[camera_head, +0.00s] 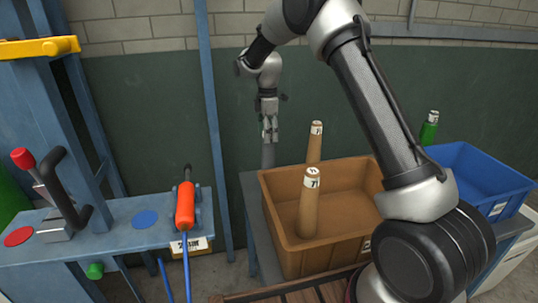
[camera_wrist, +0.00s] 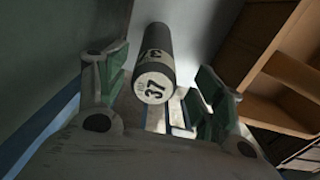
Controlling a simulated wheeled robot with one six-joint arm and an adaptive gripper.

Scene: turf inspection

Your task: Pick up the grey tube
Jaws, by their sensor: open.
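The grey tube (camera_head: 268,156) stands behind the left rear corner of the brown crate, its top just under my gripper (camera_head: 270,136). In the wrist view the grey tube (camera_wrist: 156,66) shows its pale end marked 37, with its dark side running away from the camera. My gripper's fingers (camera_wrist: 160,76) are open, one on each side of the tube's end in that view. I see no clear contact, and how deep the tube sits between the fingers is hard to tell. Its lower part is hidden in the head view.
The brown crate (camera_head: 285,226) holds two tan tubes (camera_head: 309,205) (camera_head: 315,143). A blue crate (camera_head: 485,172) with a green tube (camera_head: 429,128) is at the right. A blue bench (camera_head: 115,238) with an orange-handled tool (camera_head: 185,206) is at the left. A blue post (camera_head: 212,120) stands left of my gripper.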

